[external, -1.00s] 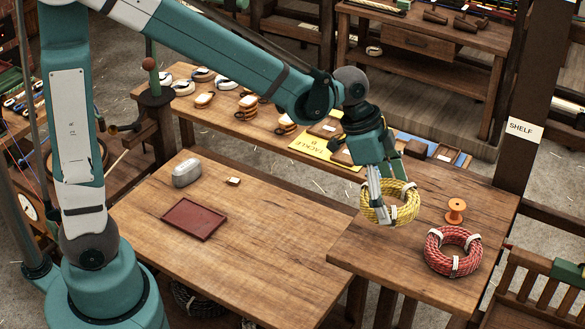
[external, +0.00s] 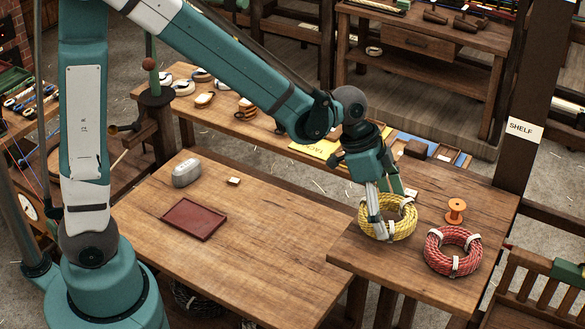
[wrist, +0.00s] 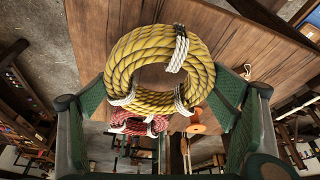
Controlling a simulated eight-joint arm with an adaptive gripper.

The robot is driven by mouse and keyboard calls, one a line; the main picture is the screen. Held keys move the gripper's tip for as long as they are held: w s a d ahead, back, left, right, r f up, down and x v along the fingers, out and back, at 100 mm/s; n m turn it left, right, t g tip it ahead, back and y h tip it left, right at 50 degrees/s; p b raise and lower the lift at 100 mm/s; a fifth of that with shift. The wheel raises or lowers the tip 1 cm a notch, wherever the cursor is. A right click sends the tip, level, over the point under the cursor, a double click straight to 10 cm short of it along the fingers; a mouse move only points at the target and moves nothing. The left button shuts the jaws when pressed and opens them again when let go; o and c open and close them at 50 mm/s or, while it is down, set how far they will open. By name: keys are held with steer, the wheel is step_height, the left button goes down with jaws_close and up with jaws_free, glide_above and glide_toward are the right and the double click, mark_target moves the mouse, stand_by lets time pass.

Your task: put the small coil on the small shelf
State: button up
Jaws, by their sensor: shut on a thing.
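My gripper (external: 379,214) is shut on a yellow rope coil (external: 401,229) with white ties. In the external view the coil is nearly flat over the left part of the small wooden shelf table (external: 400,268). I cannot tell for sure whether it touches the top. In the wrist view the yellow coil (wrist: 124,60) shows between the green finger pads, and part of its lower side sits near them. A red rope coil (external: 433,261) with white ties lies on the same shelf top, close to the right of the yellow one.
An orange spool (external: 455,210) stands behind the red coil. A post with a SHELF sign (external: 523,130) rises at the back right corner. The large bench at left holds a dark red tray (external: 194,219), a grey case (external: 186,173) and a small block (external: 233,181).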

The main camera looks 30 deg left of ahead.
steer(key=shift+f, duration=1.2)
steer(key=shift+f, duration=0.2)
steer(key=o, duration=1.1)
steer(key=shift+r, duration=0.25)
steer(key=shift+a+r, duration=0.1)
steer(key=shift+b+v, duration=0.4)
steer(key=shift+v, duration=5.45)
